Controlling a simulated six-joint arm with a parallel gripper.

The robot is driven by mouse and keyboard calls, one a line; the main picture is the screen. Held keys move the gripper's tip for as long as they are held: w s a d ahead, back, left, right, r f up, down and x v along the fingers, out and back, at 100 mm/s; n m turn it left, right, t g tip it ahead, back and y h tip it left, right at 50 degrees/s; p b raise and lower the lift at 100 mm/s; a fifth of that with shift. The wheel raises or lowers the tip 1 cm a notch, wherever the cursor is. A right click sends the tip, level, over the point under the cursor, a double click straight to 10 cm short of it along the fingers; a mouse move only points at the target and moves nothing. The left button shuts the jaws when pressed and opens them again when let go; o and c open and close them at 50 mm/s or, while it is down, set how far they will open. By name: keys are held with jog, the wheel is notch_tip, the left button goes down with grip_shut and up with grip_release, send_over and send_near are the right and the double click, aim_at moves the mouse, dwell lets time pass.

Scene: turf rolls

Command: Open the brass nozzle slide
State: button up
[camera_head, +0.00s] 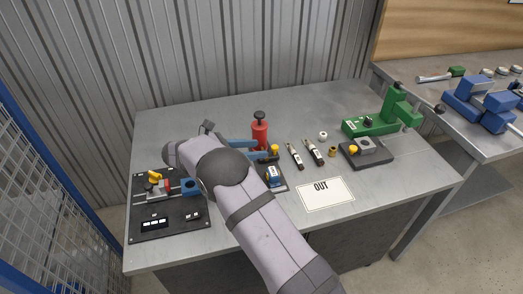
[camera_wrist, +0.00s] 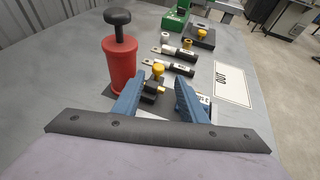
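A small black fixture with a yellow knob (camera_wrist: 158,70) and brass-coloured parts (camera_wrist: 161,88) stands just ahead of my gripper; the knob also shows in the head view (camera_head: 275,149). I take this to be the brass nozzle slide, but cannot tell its position. My gripper (camera_wrist: 159,78) is open, with its two blue fingers apart and nothing clamped between them. In the wrist view the knob appears between the fingertips, and the left finger partly covers the fixture. In the head view my gripper (camera_head: 263,150) reaches the fixture from the left.
A red cylinder with a black knob (camera_head: 260,134) stands close behind the fingers. Two dark labelled tools (camera_head: 314,152) lie to the right, near an OUT card (camera_head: 325,194). A black board (camera_head: 170,223) lies at left, a green machine (camera_head: 372,126) at right. The back left table is clear.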

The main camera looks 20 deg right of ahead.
jog(key=shift+a+r, duration=0.15)
jog(key=shift+a, duration=0.1)
jog(key=shift+c, duration=1.4)
jog(key=b, duration=0.3)
jog(key=shift+w+f, duration=0.1)
jog(key=shift+f, duration=0.3)
jog(key=shift+b, duration=0.8)
jog(key=shift+r+b, duration=0.25)
jog(key=shift+b, duration=0.15)
jog(key=shift+r, duration=0.1)
jog(key=shift+d, duration=0.15)
